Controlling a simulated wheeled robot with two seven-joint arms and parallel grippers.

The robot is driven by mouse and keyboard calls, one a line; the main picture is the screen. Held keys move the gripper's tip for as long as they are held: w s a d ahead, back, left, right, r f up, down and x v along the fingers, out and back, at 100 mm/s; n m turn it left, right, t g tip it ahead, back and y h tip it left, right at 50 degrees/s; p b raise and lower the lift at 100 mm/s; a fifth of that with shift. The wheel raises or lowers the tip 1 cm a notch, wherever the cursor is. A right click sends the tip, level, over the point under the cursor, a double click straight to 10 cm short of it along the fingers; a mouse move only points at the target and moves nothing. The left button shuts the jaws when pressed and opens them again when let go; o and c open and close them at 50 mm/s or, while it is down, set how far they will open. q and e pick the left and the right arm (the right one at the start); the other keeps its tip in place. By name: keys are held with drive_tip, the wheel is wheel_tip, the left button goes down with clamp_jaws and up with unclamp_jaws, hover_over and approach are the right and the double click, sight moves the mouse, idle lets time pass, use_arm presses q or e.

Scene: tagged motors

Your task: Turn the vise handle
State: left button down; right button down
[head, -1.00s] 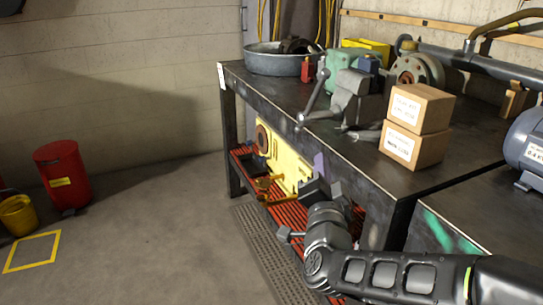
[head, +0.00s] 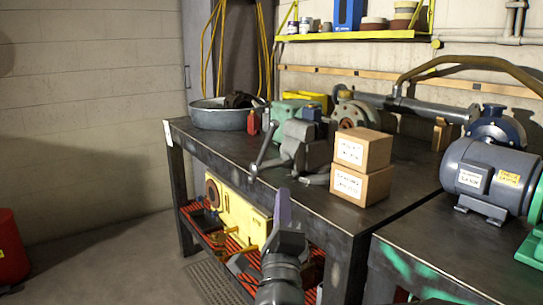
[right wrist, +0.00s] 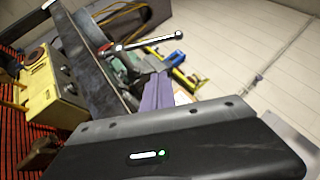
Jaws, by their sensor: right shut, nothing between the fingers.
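The grey vise (head: 308,152) stands at the front edge of the dark workbench. Its handle (head: 263,150) is a slanted grey bar with knobbed ends, hanging on the vise's left side over the bench edge. In the right wrist view the handle (right wrist: 148,43) is a bar with a pale and red end, beyond the fingers. My right gripper (head: 282,206) has purple fingers, shut and empty. It points upward in front of the bench, below and right of the handle and apart from it. The shut fingers also show in the right wrist view (right wrist: 157,92). My left gripper is not in view.
Two stacked cardboard boxes (head: 361,168) sit right of the vise. A metal basin (head: 221,117) and a red bottle (head: 252,123) stand to its left. A blue-grey motor (head: 487,175) is on the right bench. A red slatted shelf (head: 205,235) lies below.

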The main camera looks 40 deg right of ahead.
drive_tip(key=w+a+r+p+x, duration=0.1)
drive_tip(key=a+x, duration=0.1)
drive_tip(key=x, duration=1)
drive_tip(key=shift+w, duration=0.25)
drive_tip(key=shift+a+r+p, duration=0.1)
drive_tip(key=shift+r+p, duration=0.05)
drive_tip(key=shift+p, duration=0.2)
